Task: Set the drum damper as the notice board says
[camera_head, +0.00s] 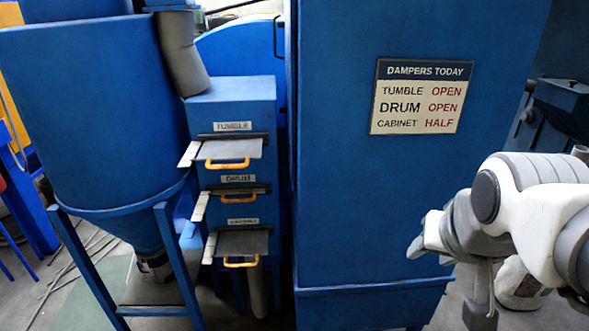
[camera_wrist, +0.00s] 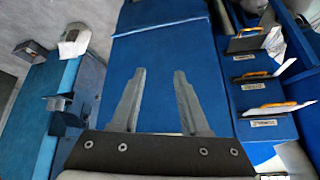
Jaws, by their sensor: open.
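The notice board (camera_head: 417,96) on the blue cabinet reads tumble OPEN, drum OPEN, cabinet HALF. The drum damper (camera_head: 236,197) is the middle of three slides on the blue duct box, under a DRUM label (camera_head: 238,178). Little of its plate shows, and its orange handle sits close to the box face. It also shows in the wrist view (camera_wrist: 254,76), which looks upside down. My gripper (camera_wrist: 160,73) is open and empty, in front of the blue cabinet panel, well to the right of the dampers in the head view.
The tumble damper (camera_head: 229,149) above sticks far out; the cabinet damper (camera_head: 242,243) below sticks out partway. A blue hopper (camera_head: 90,110) on legs stands left of the box. The blue cabinet (camera_head: 340,200) stands between the dampers and my arm.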

